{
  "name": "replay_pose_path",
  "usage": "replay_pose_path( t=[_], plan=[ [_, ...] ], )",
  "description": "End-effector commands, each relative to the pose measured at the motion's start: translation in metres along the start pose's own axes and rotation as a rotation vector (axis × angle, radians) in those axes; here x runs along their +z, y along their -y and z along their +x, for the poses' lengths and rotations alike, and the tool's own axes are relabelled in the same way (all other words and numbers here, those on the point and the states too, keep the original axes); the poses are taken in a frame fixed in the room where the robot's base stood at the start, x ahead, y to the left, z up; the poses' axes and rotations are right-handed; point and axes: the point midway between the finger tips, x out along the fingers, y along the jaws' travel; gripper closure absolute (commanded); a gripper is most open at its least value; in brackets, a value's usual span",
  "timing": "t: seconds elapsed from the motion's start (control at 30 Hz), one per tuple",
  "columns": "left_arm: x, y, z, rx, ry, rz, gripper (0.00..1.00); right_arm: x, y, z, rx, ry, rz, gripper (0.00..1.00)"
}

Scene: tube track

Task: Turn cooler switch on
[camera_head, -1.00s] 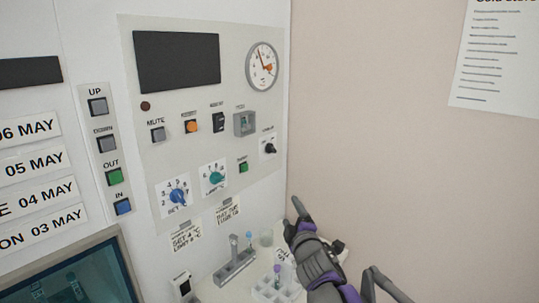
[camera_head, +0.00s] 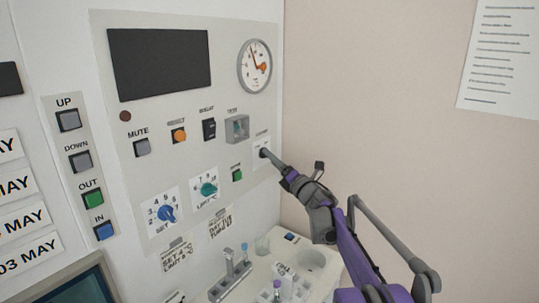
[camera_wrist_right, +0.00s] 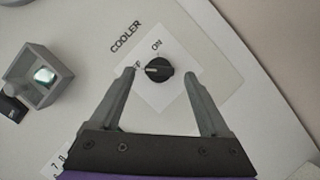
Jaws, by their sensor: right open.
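The cooler switch (camera_wrist_right: 159,69) is a black round knob on a white square plate on the panel, under the word COOLER. Its light pointer line points left toward the OFF label, which a finger partly covers; ON is above the knob. My right gripper (camera_wrist_right: 160,73) is open, with one finger on each side of the knob and a visible gap on both sides. In the head view my right gripper (camera_head: 271,157) reaches the plate at the panel's right edge and mostly hides the knob. My left gripper is out of view.
A grey guarded button (camera_wrist_right: 45,75) sits left of the knob. In the head view a green button (camera_head: 237,174) and a teal dial (camera_head: 209,189) are to its left. Below is a shelf with a tube rack (camera_head: 232,276) and a beaker (camera_head: 262,245). A beige wall is right.

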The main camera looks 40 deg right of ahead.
Motion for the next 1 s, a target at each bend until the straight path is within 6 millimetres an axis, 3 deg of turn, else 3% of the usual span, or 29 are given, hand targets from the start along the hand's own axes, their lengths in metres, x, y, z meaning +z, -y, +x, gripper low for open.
replay_pose_path(
  t=[0.2, 0.53, 0.9, 0.97, 1.0],
  plan=[
    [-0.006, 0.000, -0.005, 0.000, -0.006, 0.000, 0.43, 0.000, -0.001, 0.022, 0.000, 0.000, 0.001, 0.20],
    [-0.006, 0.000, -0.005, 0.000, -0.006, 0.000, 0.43, 0.000, 0.000, 0.024, -0.001, 0.000, 0.001, 0.22],
    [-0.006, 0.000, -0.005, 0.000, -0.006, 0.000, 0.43, 0.000, 0.000, 0.024, -0.001, 0.000, 0.001, 0.88],
    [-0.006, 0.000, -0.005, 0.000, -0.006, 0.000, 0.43, 0.000, 0.000, 0.024, -0.001, 0.000, 0.001, 0.99],
    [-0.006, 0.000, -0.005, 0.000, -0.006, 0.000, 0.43, 0.000, 0.000, 0.024, -0.001, 0.000, 0.001, 1.00]
  ],
)
